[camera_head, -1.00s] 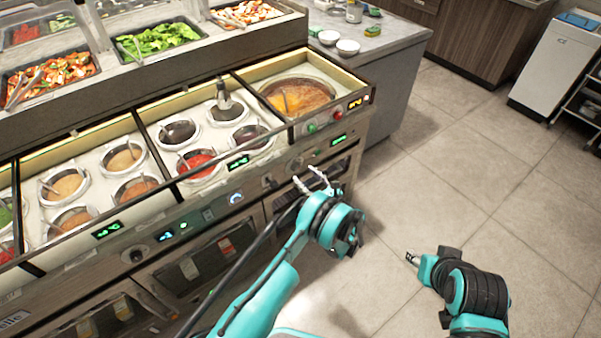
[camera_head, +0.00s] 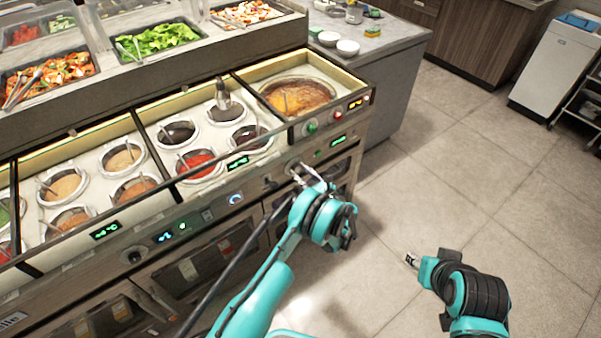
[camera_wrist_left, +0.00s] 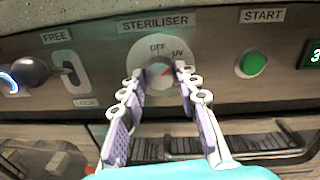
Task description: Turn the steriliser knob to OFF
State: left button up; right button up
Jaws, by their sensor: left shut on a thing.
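The steriliser knob (camera_wrist_left: 159,74) is a small round knob on a pale dial under the STERILISER label (camera_wrist_left: 155,22) in the left wrist view. OFF is printed above it and UV at its upper right. Its red mark points right and up, toward the UV side. My left gripper (camera_wrist_left: 158,78) has one fingertip on each side of the knob and is shut on it. In the head view the left gripper (camera_head: 305,174) is at the counter's front panel and hides the knob. My right gripper (camera_head: 411,261) is over the floor, away from the counter; its opening is too small to judge.
Right of the knob is a green START button (camera_wrist_left: 251,64). To its left is a dark lever (camera_wrist_left: 32,71) with FREE and LOCK labels. A horizontal handle (camera_wrist_left: 235,153) runs below the panel. The floor (camera_head: 450,190) to the right is clear.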

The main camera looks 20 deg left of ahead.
pick_arm(q)
jog(key=n, duration=0.4)
jog(key=shift+n, duration=0.4)
jog(key=shift+n+h, duration=0.3)
jog(key=shift+n, duration=2.1)
jog(key=o, duration=1.2)
jog(key=shift+c, duration=0.2)
jog(key=v, duration=1.2)
